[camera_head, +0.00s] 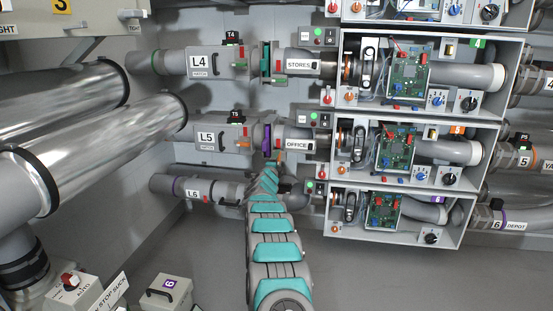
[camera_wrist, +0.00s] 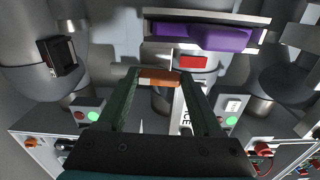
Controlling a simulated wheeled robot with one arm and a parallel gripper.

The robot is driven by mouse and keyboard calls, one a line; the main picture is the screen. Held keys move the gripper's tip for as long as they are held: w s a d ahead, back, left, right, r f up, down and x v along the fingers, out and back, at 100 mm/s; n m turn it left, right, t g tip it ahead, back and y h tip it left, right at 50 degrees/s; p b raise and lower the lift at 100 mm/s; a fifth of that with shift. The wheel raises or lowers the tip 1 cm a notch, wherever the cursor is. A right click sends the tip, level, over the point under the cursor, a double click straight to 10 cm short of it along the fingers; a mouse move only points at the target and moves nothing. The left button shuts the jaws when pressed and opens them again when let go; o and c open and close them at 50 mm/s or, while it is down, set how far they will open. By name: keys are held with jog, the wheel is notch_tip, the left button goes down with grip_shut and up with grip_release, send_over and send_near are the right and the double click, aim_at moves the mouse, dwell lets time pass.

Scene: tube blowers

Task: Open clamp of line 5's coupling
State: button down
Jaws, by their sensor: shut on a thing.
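Line 5's box, labelled L5 (camera_head: 207,137), is in the middle row at left in the head view. Its coupling (camera_head: 267,140) shows a purple part between the box and the pipe labelled OFFICE (camera_head: 296,145). The purple part (camera_wrist: 215,38) is also at the top of the wrist view, with a red piece (camera_wrist: 193,62) below it. My gripper (camera_wrist: 160,80) has an orange clamp handle (camera_wrist: 158,80) between its fingertips and is shut on it. In the head view my gripper (camera_head: 277,157) is just below the coupling, small and partly hidden by my arm.
Line 4 (camera_head: 209,63) runs above and line 6 (camera_head: 204,190) below, close to my arm. Open cabinets with circuit boards (camera_head: 397,148) stand at right. Large shiny pipes (camera_head: 110,150) fill the left. Switch panels with green lights (camera_wrist: 93,116) flank the gripper.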

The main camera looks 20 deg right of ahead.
jog(key=shift+n, duration=0.4)
jog(key=shift+c, duration=0.2)
grip_release()
jog(key=shift+s, duration=0.1)
jog(key=b+v, duration=0.2)
jog(key=v, duration=0.5)
jog(key=shift+s+a, duration=0.2)
jog(key=shift+a, duration=0.1)
dwell(0.3)
